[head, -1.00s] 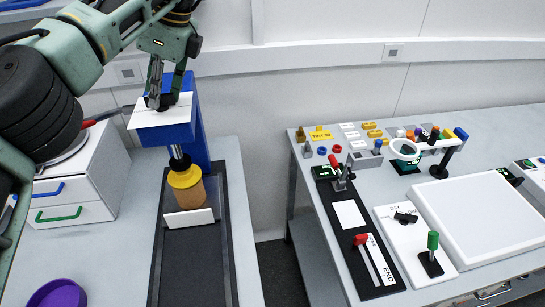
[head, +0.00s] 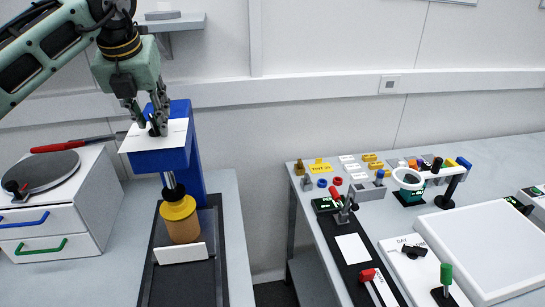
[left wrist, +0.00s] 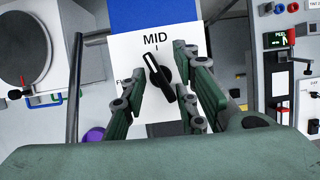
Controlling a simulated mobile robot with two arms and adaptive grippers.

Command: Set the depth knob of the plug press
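The blue plug press (head: 168,160) stands on the left bench. Its white dial plate (head: 174,140) is on top, with a black depth knob (left wrist: 160,78) showing in the left wrist view. The knob's white line runs slantwise, upper end a little left of the tick under "MID". A label at the plate's left edge is partly hidden by a finger. My left gripper (head: 152,126) is over the plate, fingers apart on either side of the knob. A narrow gap seems to show beside each fingertip; contact is unclear. My right gripper is not in view.
A tan cylinder with a yellow top (head: 180,219) stands under the press ram, behind a white plate (head: 180,254). A drawer cabinet (head: 62,220) with a round plate stands at left. The right bench (head: 380,207) holds several small devices, across a floor gap.

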